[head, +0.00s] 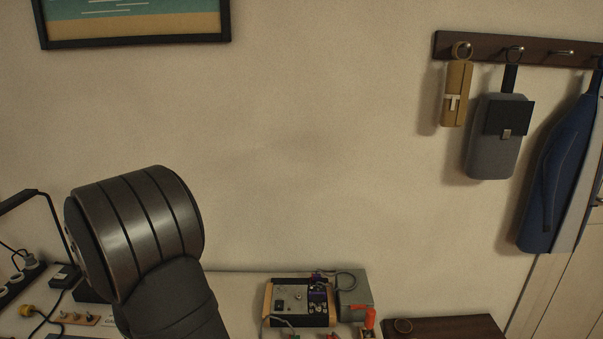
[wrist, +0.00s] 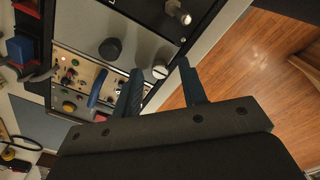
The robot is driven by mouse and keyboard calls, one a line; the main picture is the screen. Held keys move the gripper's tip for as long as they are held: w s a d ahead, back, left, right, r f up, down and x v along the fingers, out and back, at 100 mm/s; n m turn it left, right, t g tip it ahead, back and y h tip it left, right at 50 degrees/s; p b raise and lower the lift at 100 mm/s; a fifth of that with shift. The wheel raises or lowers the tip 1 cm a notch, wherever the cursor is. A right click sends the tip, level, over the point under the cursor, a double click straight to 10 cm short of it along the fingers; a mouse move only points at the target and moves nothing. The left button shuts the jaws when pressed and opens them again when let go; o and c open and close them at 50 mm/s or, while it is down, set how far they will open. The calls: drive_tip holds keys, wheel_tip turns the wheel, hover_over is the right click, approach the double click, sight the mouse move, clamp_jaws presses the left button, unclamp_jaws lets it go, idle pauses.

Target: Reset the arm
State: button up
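My gripper (wrist: 161,68) shows in the wrist view with its two dark fingers spread apart and nothing held between them. A silver-topped knob (wrist: 160,71) appears in the gap between the fingertips; I cannot tell how far beyond them it is. My gripper does not show in the head view, where only a thick dark part of my own arm fills the lower left.
In the wrist view, a control panel (wrist: 75,72) with knobs and a blue lever (wrist: 97,88) lies left of the fingers; wooden floor (wrist: 240,60) is at right. In the head view, a device box (head: 300,301) stands on the white table, right of my arm. Bags hang at right.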

wheel_tip(320, 180, up, 17)
wheel_tip(320, 180, down, 17)
drive_tip(key=shift+f, duration=0.1)
drive_tip(key=shift+m, duration=0.4)
drive_tip(key=m, duration=1.3)
idle(0.7)
idle(0.4)
